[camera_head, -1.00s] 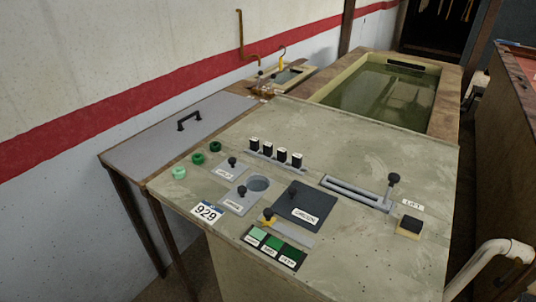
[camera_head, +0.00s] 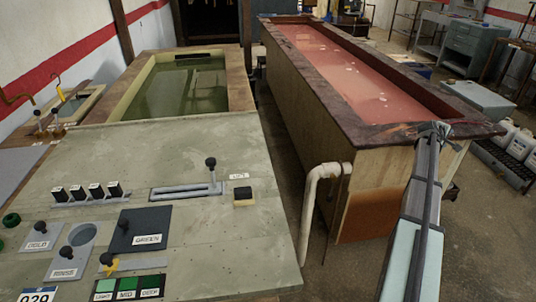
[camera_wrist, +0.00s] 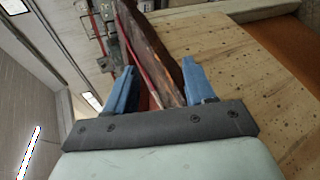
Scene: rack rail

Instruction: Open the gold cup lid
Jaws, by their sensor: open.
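The gold cup lid (camera_head: 40,236) is a small grey plate with a black knob and a "GOLD" label. It lies flat on the grey-green panel (camera_head: 200,255) near the left edge of the head view, and no opening shows beside it. My gripper (camera_head: 435,128) is at the upper right, far from the lid, beside the end of the red tank. The wrist view shows its two blue fingers (camera_wrist: 157,82) apart with nothing held between them. The lid is not in the wrist view.
The rinse lid (camera_head: 66,262) sits beside a round opening. A dark "GREEN" lid (camera_head: 140,230), black switches (camera_head: 95,190) and a slotted lever (camera_head: 211,170) share the panel. A white pipe (camera_head: 312,205) rises between the panel and the red tank (camera_head: 360,80).

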